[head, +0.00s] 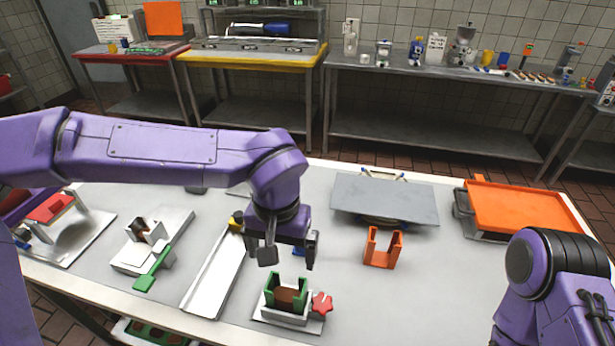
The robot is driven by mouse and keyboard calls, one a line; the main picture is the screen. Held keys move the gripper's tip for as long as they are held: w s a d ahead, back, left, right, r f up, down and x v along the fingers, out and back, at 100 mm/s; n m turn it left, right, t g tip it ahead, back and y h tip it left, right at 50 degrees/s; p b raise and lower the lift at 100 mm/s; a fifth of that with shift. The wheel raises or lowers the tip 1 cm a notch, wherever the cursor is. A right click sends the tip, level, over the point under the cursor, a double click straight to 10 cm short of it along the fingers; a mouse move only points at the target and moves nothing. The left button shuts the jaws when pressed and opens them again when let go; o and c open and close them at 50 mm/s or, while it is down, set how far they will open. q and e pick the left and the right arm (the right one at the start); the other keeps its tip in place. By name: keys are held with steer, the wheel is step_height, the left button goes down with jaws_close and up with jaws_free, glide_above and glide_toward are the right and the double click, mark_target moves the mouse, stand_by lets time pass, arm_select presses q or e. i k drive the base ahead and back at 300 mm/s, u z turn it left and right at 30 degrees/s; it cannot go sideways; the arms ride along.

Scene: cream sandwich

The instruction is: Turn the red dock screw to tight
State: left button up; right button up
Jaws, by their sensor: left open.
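The red dock screw (322,303) is a red star-shaped knob on the right side of a small dock (287,318) near the table's front edge. The dock has a pale base and holds a green U-shaped piece (270,290) with something brown inside. My left gripper (290,258) hangs above and behind the dock, fingers pointing down, open and apart from the screw. No thing shows between its fingers. My right arm shows at the lower right, but its gripper is out of the picture. How far the screw is turned cannot be told.
An orange U-shaped holder (382,248) stands right of my left gripper. A long metal tray (216,275) and a fixture with a green handle (152,268) lie left. A grey plate (385,197) and an orange tray (525,207) are behind. The table right of the screw is clear.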

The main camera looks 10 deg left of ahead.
mark_target(322, 302)
steer(key=k, duration=1)
